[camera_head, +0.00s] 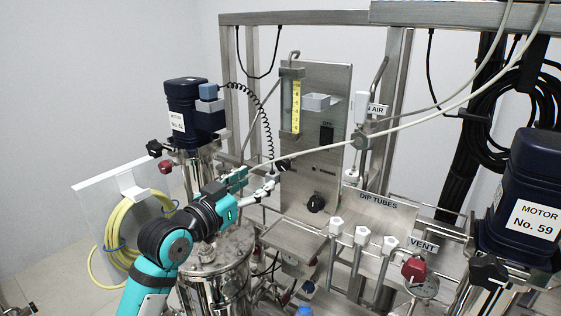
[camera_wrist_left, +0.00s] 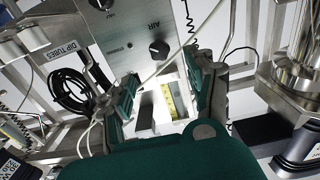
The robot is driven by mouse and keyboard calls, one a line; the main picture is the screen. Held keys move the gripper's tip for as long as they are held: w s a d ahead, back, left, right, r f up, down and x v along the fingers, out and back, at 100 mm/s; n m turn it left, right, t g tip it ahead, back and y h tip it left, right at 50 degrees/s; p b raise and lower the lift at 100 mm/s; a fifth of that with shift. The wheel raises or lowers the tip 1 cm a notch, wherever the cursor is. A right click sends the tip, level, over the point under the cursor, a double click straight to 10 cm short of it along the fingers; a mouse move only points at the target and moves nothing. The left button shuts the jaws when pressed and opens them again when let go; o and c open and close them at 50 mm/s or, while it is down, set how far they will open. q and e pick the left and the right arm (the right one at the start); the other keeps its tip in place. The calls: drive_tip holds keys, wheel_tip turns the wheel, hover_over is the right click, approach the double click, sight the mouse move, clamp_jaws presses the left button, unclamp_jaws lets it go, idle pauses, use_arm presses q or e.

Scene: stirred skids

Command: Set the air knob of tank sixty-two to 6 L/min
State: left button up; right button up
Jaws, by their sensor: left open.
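The steel panel (camera_head: 305,180) stands ahead, with a yellow-scaled flowmeter (camera_head: 297,106) at its upper left. Below the flowmeter is a small black air knob (camera_head: 284,166); in the left wrist view the knob (camera_wrist_left: 159,49) sits beside the letters AIR. A second black knob (camera_head: 316,203) is lower on the panel. My left gripper (camera_head: 253,183) is open and empty, left of the air knob and apart from it. In the left wrist view the knob shows beyond the two spread fingers (camera_wrist_left: 166,76). The flow reading is too small to tell. My right gripper is out of view.
A pale hose (camera_head: 400,122) crosses in front of the panel close to my gripper. Dip tubes with white caps (camera_head: 362,236) stand at lower right. A motor (camera_head: 186,110), seemingly No. 62, stands at left; motor No. 59 (camera_head: 520,195) stands at right.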

sight(281, 165)
use_arm(q)
drive_tip(key=p+x, duration=0.1)
drive_tip(key=x, duration=0.9)
drive_tip(key=shift+d+p, duration=0.1)
drive_tip(key=shift+p, duration=0.3)
drive_tip(key=shift+w+d, duration=0.35)
drive_tip(key=shift+w, duration=0.2)
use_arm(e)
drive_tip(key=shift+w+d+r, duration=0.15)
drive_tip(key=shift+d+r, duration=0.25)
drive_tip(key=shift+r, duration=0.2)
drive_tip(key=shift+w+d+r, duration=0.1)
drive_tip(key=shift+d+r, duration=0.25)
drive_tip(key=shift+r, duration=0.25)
use_arm(q)
drive_tip(key=shift+c, duration=0.2)
